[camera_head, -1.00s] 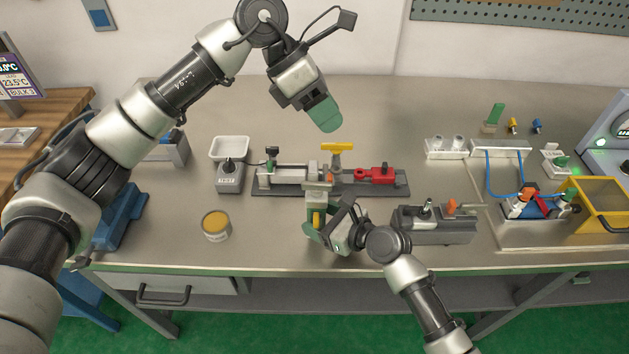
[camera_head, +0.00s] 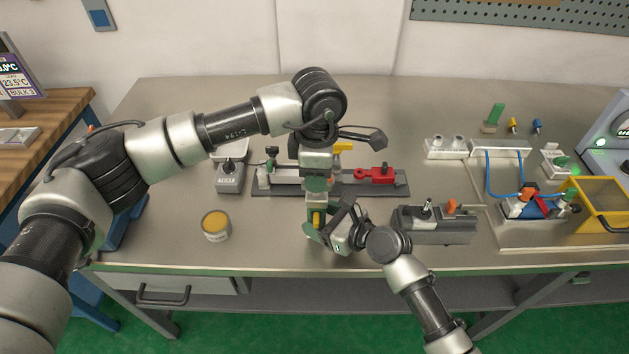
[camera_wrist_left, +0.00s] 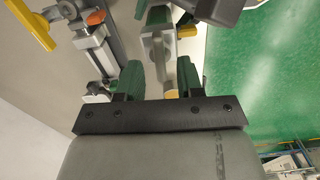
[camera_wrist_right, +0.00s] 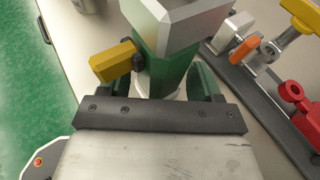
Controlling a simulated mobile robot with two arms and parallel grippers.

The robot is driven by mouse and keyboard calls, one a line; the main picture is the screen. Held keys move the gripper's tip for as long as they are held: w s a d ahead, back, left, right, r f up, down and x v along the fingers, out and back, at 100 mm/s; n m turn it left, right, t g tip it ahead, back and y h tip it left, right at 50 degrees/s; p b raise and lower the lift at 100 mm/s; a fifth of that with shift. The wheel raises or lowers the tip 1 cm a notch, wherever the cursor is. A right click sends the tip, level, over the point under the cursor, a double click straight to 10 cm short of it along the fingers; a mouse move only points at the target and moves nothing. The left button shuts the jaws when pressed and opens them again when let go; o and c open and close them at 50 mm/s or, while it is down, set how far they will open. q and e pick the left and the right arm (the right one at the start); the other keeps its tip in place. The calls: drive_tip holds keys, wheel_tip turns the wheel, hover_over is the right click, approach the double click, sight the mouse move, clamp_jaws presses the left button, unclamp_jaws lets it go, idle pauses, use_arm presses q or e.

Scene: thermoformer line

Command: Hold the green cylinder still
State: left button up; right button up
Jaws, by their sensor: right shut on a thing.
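The green cylinder (camera_wrist_right: 165,72) has a grey angular top (camera_wrist_right: 178,22) and a yellow knob (camera_wrist_right: 113,61) on its side. It stands upright near the front middle of the bench. My right gripper (camera_head: 322,234) is shut on its lower body, with a finger on either side in the right wrist view. My left gripper (camera_head: 317,183) is directly above the cylinder, pointing down. In the left wrist view its green fingers are apart, with the grey top (camera_wrist_left: 156,48) showing between and beyond them. Whether they touch it cannot be told.
Behind is a dark rail fixture with a red clamp (camera_head: 378,175). A yellow-topped can (camera_head: 216,226) and a TEST box (camera_head: 229,178) stand to the left. A grey fixture block (camera_head: 437,226) is close to the right arm. Bare bench lies between the can and the cylinder.

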use_arm(q)
drive_tip(key=shift+f, duration=0.95)
clamp_jaws()
drive_tip(key=shift+r, duration=0.1)
idle(0.8)
drive_tip(key=m, duration=0.4)
drive_tip(key=shift+m, duration=0.4)
